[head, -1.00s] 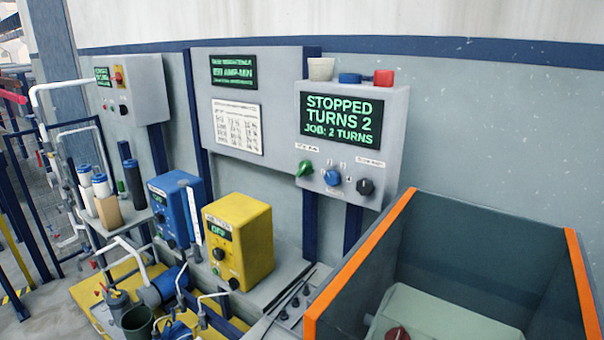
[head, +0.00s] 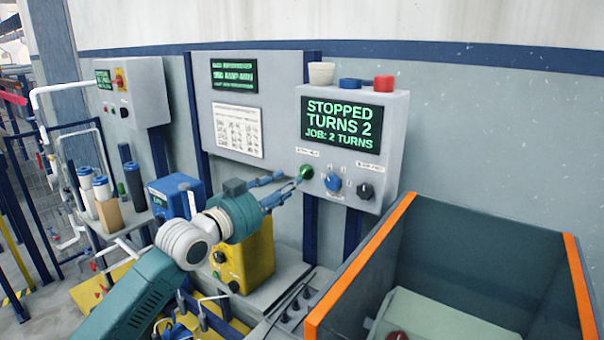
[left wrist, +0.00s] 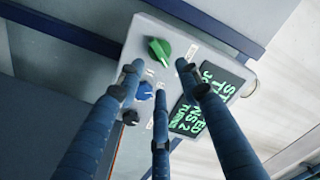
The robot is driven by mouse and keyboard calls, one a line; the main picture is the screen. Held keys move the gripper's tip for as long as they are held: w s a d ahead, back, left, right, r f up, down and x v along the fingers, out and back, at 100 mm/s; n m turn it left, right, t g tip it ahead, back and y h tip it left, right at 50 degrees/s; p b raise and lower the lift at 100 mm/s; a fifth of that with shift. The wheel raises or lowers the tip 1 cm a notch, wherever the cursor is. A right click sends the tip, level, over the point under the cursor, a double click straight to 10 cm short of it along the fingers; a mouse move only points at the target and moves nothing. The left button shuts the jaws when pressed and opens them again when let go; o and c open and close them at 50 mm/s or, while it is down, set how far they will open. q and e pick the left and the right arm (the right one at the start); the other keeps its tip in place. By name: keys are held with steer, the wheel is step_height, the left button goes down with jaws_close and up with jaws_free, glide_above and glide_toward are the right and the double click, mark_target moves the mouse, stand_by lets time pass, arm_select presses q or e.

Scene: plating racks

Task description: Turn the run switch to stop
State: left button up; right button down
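The run switch is a green knob (head: 306,172) at the left of the control box (head: 397,110), below a screen (head: 341,122) that reads "STOPPED, TURNS 2, JOB: 2 TURNS". My left gripper (head: 289,183) is in front of the box with its fingertips close to the green knob. In the left wrist view the fingers of my left gripper (left wrist: 158,82) are spread with nothing between them, and the green knob (left wrist: 158,50) shows beyond the tips. I cannot tell whether a finger touches it. My right gripper is in neither view.
A blue knob (head: 333,182) and a black knob (head: 365,190) sit right of the green one. A yellow unit (head: 262,250) stands below my left arm. An orange-edged bin (head: 350,272) is at the lower right.

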mark_target(303, 175)
arm_select(q)
steer(key=p+x, duration=0.1)
steer(key=x, duration=0.7)
steer(key=shift+s, duration=0.1)
jaws_close()
